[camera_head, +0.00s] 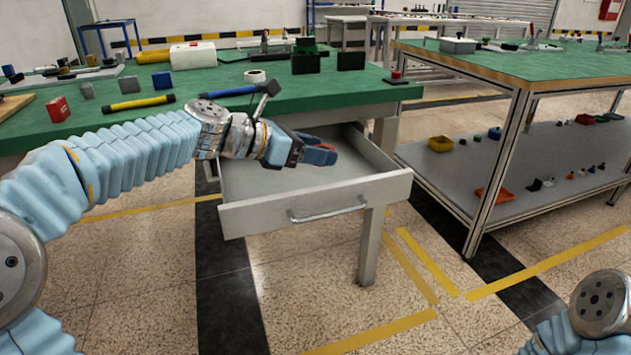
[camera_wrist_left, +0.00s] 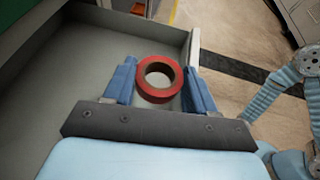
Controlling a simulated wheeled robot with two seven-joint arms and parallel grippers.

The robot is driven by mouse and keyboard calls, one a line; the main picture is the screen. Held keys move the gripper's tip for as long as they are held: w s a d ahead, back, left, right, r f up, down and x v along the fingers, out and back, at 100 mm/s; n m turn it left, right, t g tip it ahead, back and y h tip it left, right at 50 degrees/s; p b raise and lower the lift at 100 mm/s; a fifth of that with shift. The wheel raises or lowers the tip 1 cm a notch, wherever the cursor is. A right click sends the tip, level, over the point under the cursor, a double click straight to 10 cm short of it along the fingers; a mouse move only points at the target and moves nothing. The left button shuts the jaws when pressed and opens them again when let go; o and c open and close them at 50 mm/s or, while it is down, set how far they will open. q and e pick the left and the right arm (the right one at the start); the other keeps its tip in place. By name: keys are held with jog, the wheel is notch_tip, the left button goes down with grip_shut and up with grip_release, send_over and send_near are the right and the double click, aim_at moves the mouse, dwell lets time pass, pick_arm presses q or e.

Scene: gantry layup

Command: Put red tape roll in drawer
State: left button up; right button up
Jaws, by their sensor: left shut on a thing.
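The red tape roll (camera_wrist_left: 160,97) is between the two blue fingers of my left gripper (camera_wrist_left: 160,90) in the left wrist view. The fingers are shut on it, one on each side. In the head view my left gripper (camera_head: 322,154) is over the open drawer (camera_head: 312,207), and a little red shows at its fingers. The drawer is pulled out from under the green-topped bench, and its bare grey floor (camera_wrist_left: 72,88) shows below the roll. I cannot tell how high the roll is above the floor. My right gripper is not in view; only part of my right arm shows.
The green bench (camera_head: 340,88) holds a hammer (camera_head: 240,90), a white tape roll (camera_head: 255,76), a yellow-and-black tool (camera_head: 138,102), a red block (camera_head: 58,109) and dark blocks. A second bench (camera_head: 525,62) with a lower shelf stands at right. The drawer's interior looks empty.

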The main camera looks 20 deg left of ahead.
pick_arm(q)
jog(key=w+f, duration=0.2)
jog(key=f, duration=0.1)
jog(key=w+f+b, duration=0.1)
jog(key=f, duration=0.1)
jog(key=shift+w+a, duration=0.3)
jog(key=shift+w, duration=0.1)
jog(key=shift+w+f+b, duration=0.1)
jog(key=shift+f+b, duration=0.65)
jog(key=shift+f, duration=0.8)
jog(key=shift+f, duration=0.2)
jog(key=o, duration=1)
jog(key=shift+r, duration=0.3)
jog(key=p+v, duration=0.1)
jog(key=v, duration=1.1)
jog(key=shift+p, duration=0.4)
